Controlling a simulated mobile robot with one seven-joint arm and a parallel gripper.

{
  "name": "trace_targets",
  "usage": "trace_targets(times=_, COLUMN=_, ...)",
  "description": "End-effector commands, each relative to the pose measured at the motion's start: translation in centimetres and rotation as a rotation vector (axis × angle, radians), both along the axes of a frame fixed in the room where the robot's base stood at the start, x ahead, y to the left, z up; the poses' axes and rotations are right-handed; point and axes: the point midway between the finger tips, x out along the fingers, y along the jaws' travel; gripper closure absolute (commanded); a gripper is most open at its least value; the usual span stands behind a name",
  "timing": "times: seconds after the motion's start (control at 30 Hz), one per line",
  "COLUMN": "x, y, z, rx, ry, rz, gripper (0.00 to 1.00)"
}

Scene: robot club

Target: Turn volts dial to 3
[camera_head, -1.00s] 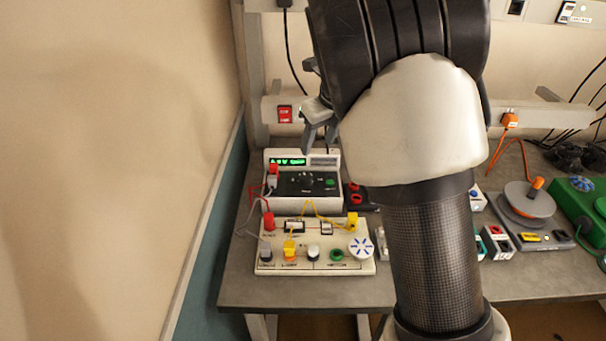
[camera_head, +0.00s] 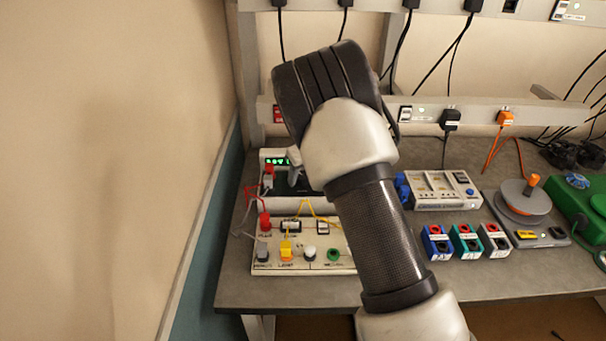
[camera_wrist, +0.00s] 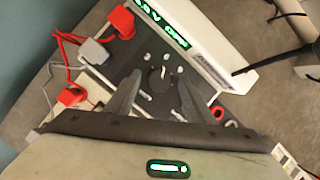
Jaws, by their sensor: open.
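The power supply (camera_head: 262,160) is a white box with a green lit display and a dark front panel, at the back left of the bench. In the wrist view its panel (camera_wrist: 135,75) carries a round knob (camera_wrist: 162,76) with a light pointer line and pale marks around it. I cannot read the labels at the marks. My gripper (camera_wrist: 155,90) is open, with its two fingers reaching toward the panel, one on either side of the knob. I cannot tell whether they touch it. In the head view my gripper (camera_head: 294,180) is in front of the panel, and my arm hides the dial.
A white circuit board box (camera_head: 305,262) with yellow and red plugs stands in front of the supply. Red and grey plugs (camera_wrist: 108,38) sit beside the panel. Colored blocks (camera_head: 466,243) and a white device (camera_head: 440,190) stand to the right.

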Motion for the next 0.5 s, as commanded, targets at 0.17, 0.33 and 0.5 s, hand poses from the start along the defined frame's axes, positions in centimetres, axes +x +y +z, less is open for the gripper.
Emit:
trace_targets(times=0.17, x=0.08, y=0.04, z=-0.16, rx=0.001, ry=-0.001, rz=0.000, gripper=0.52)
trace_targets(times=0.33, x=0.06, y=0.03, z=-0.15, rx=0.000, ry=0.000, rz=0.000, gripper=0.62)
trace_targets(times=0.5, x=0.06, y=0.00, z=-0.14, rx=0.000, ry=0.000, rz=0.000, gripper=0.90)
